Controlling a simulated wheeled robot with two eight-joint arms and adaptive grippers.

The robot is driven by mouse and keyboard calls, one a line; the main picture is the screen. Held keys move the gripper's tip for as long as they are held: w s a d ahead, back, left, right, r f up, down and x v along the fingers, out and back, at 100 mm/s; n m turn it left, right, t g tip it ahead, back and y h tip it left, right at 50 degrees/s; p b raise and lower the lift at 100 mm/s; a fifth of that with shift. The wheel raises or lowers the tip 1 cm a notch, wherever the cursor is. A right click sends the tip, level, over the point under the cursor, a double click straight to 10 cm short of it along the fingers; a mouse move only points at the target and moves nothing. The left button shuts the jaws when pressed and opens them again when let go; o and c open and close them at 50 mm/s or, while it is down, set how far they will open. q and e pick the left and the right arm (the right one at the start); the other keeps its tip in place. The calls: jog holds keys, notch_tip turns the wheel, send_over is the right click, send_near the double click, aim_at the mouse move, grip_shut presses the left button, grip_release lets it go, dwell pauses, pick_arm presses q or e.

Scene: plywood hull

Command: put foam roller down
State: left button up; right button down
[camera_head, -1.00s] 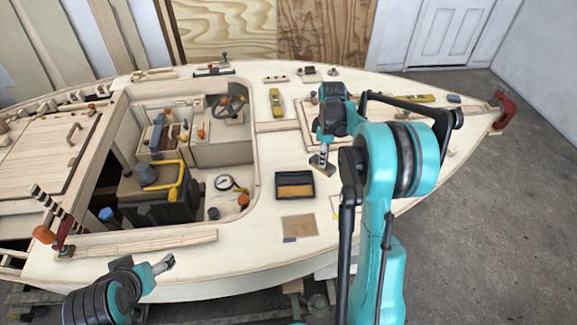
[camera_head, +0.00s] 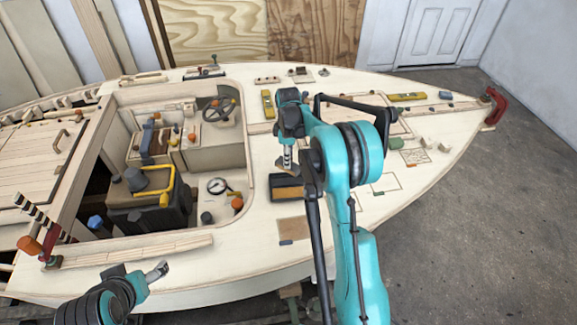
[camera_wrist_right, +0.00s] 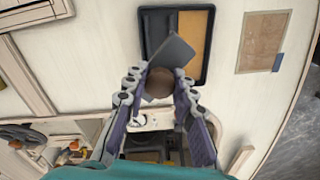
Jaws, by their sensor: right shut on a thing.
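My right gripper (camera_head: 287,158) is at the far edge of a black tray (camera_head: 286,198) on the deck. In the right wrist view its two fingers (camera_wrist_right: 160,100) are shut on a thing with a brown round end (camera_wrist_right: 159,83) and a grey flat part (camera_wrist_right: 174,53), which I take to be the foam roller. The grey part overlaps the tray (camera_wrist_right: 209,45) in that view; whether it touches cannot be told. The tray has a dark half and a tan half. My left gripper (camera_head: 157,271) is low at the left, apart from these things; its finger gap is unclear.
A tan square patch (camera_head: 294,229) lies just in front of the tray. The open cockpit (camera_head: 220,155) to the left holds a black case with a yellow handle (camera_head: 155,182) and a gauge (camera_head: 217,186). A yellow level (camera_head: 268,103) lies behind.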

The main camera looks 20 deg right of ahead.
notch_tip(320, 180, down, 4)
jog(key=shift+r+b, duration=0.2)
jog(key=shift+b, duration=0.25)
jog(key=shift+f+b, duration=0.35)
jog(key=shift+f, duration=0.05)
jog(key=c, duration=1.3)
grip_release()
jog(key=shift+r, duration=0.1)
jog(key=shift+o, duration=0.2)
